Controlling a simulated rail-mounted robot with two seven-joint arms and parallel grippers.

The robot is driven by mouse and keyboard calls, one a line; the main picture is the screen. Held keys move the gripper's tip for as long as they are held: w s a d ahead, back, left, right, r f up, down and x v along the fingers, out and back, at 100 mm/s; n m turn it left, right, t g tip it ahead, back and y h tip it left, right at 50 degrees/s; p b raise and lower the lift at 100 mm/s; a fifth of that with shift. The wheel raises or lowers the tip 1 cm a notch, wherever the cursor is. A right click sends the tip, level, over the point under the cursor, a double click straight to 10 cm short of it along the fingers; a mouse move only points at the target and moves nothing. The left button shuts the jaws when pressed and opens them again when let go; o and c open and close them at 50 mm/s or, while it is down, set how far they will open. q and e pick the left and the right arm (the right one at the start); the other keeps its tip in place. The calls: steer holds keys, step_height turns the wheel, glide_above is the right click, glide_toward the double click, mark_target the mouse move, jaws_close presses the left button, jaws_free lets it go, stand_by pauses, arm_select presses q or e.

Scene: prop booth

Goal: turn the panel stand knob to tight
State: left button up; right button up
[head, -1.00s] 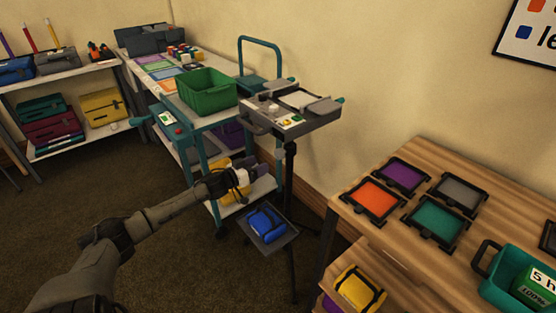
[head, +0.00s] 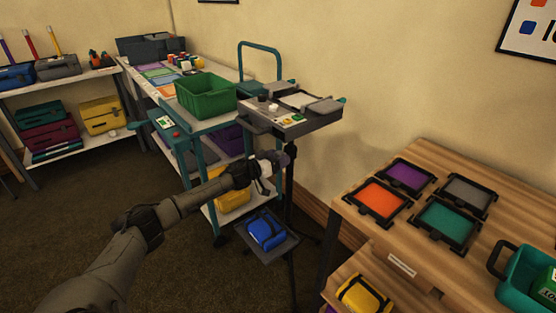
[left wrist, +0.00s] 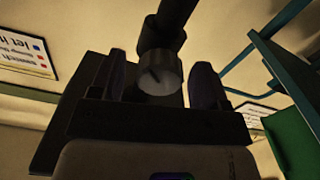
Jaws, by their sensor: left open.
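The panel stand (head: 290,124) is a grey tilted panel on a dark pole (head: 290,205). In the left wrist view its grey round knob (left wrist: 160,74) sits on the black pole (left wrist: 168,27), with a short dark mark on its face. My left gripper (head: 281,159) is beside the pole below the panel. In the left wrist view the open left gripper (left wrist: 162,84) has one finger on each side of the knob, with gaps visible. I cannot tell how deep the knob sits between them. In the head view I cannot make out the knob. My right gripper is out of view.
A teal cart with a green bin (head: 207,94) stands behind my left arm. A low tray with a blue bag (head: 266,229) is below the gripper. A wooden table (head: 420,245) with coloured trays stands at the right. Open floor lies at the left.

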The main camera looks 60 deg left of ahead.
arm_select(q)
steer(key=shift+w, duration=0.1)
stand_by(0.3)
steer(key=c, duration=0.9)
